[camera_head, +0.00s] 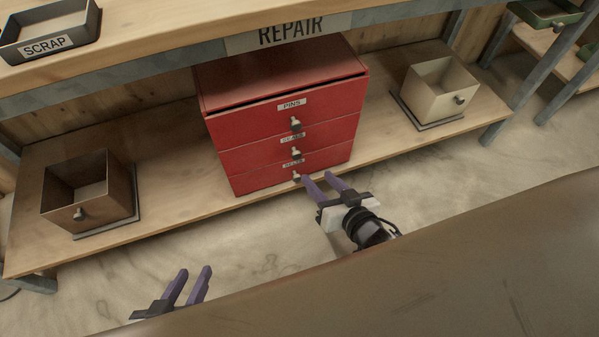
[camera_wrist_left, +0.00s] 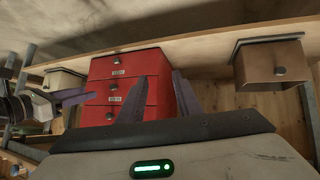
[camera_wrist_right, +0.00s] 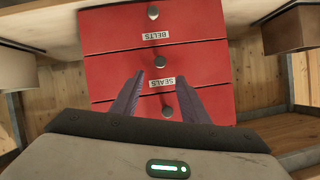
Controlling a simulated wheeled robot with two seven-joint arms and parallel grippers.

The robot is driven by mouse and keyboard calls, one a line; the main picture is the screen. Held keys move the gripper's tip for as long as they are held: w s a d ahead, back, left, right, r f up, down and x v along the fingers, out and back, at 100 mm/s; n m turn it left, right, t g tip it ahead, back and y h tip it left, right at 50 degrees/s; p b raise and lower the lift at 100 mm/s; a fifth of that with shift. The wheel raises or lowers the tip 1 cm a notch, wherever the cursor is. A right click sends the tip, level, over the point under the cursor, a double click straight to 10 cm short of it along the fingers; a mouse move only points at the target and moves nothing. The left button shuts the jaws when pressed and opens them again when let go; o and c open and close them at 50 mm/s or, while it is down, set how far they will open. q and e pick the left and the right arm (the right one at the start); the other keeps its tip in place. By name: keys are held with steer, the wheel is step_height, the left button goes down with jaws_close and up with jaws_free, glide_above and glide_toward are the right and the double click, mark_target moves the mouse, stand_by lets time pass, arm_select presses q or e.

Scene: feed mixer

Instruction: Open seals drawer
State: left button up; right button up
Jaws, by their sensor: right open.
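The red cabinet (camera_head: 285,115) stands on the lower shelf with three stacked drawers, their fronts looking flush. The middle one is the seals drawer (camera_wrist_right: 205,62); its label (camera_wrist_right: 161,82) and round knob (camera_wrist_right: 160,62) show in the right wrist view, which sees the cabinet upside down. My right gripper (camera_head: 316,177) is open and empty in front of the cabinet's lower right. In the right wrist view its fingertips (camera_wrist_right: 160,75) appear either side of the seals label, with the knob just beyond; contact cannot be told. My left gripper (camera_head: 195,269) is open and empty, lower left, away from the cabinet.
The pins drawer (camera_head: 335,102) is above and the belts drawer (camera_head: 260,181) below. A brown bin (camera_head: 112,208) stands left of the cabinet, a cream bin (camera_head: 428,90) right. The workbench edge (camera_head: 180,70) overhangs above.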

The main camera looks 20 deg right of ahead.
mark_target(298, 156)
steer(key=shift+t, duration=0.3)
steer(key=b+x, duration=0.4)
steer(key=x, duration=0.8)
steer(key=shift+f, duration=0.15)
arm_select(q)
steer(key=shift+m+g+h, duration=0.3)
steer(key=shift+g, duration=0.2)
steer(key=d+f, duration=0.1)
steer(key=w+d+f, duration=0.1)
steer(key=f, duration=0.1)
steer(key=shift+w+f, duration=0.1)
steer(key=shift+f, duration=0.1)
arm_select(e)
jaws_close()
